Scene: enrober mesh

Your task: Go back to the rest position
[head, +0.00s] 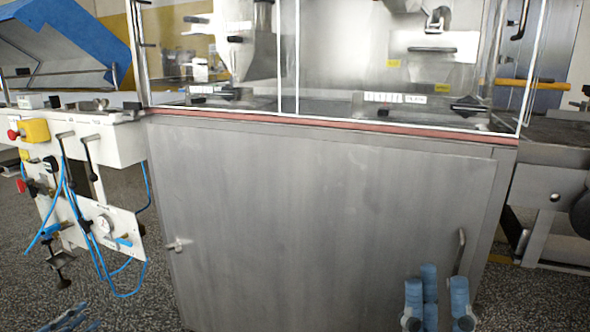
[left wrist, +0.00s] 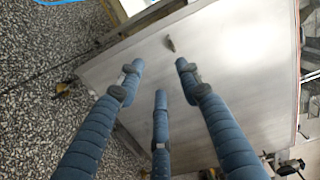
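My left gripper (head: 72,319) shows only as blue fingertips at the bottom left edge of the head view, over the speckled floor. In the left wrist view its three blue fingers (left wrist: 160,84) are spread apart with nothing between them. My right gripper (head: 438,294) is at the bottom right of the head view, in front of the steel cabinet door. Its blue fingers point up with gaps between them, and no held object shows. The rest of both grippers in the head view is below the frame.
The enrober's steel cabinet (head: 320,225) fills the middle, with a handle (head: 461,250) at right and a latch (head: 178,244) at left. A clear guard (head: 340,60) stands above it. At left is a control panel (head: 100,225) with blue hoses. Speckled floor (head: 140,305) is bare at lower left.

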